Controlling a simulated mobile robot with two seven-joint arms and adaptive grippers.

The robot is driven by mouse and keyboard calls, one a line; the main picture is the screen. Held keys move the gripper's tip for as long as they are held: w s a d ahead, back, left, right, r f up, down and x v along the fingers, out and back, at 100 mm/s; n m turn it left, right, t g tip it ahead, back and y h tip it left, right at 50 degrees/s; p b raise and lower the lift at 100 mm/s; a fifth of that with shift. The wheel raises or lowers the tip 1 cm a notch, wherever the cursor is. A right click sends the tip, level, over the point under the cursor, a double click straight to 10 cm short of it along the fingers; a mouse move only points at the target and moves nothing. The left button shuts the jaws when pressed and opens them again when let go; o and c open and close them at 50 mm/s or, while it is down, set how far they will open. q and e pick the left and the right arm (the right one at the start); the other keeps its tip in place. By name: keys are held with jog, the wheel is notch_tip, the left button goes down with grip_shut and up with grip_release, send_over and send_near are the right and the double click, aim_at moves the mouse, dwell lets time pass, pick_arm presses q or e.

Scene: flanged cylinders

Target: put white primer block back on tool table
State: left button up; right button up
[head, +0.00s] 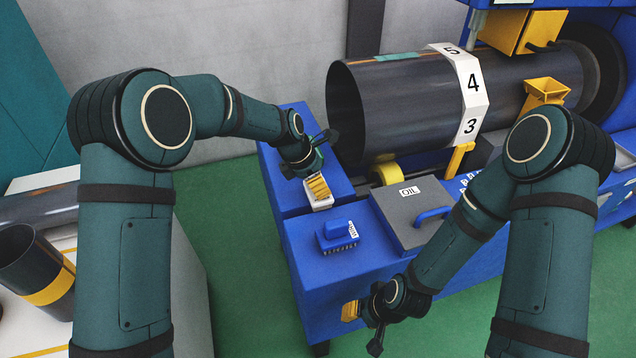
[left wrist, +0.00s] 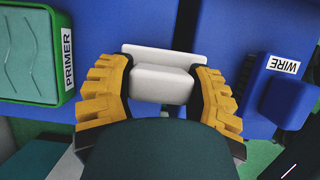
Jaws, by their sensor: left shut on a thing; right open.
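The white primer block (left wrist: 162,82) is between the yellow fingers of my left gripper (left wrist: 160,92), which is shut on it. In the head view, the block (head: 321,204) shows below the fingers of that gripper (head: 317,188), over the blue tool table (head: 283,182). I cannot tell whether the block touches the tabletop. A green-rimmed tray labelled PRIMER (left wrist: 35,55) is left of the gripper in the left wrist view. My right gripper (head: 351,311) is open and empty, low in front of the blue bench.
A blue WIRE brush (head: 338,236) stands right of the block in the wrist view (left wrist: 268,88). A grey OIL box (head: 408,212) with a blue handle is farther right. A large dark cylinder (head: 400,100) with a numbered white ring lies behind. A yellow-banded pipe (head: 40,275) is at left.

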pick_arm(q)
jog(key=shift+r, duration=0.1)
jog(key=o, duration=1.3)
jog(key=p+v, duration=0.2)
jog(key=v, duration=1)
jog(key=shift+p, duration=0.3)
jog(key=shift+s, duration=0.1)
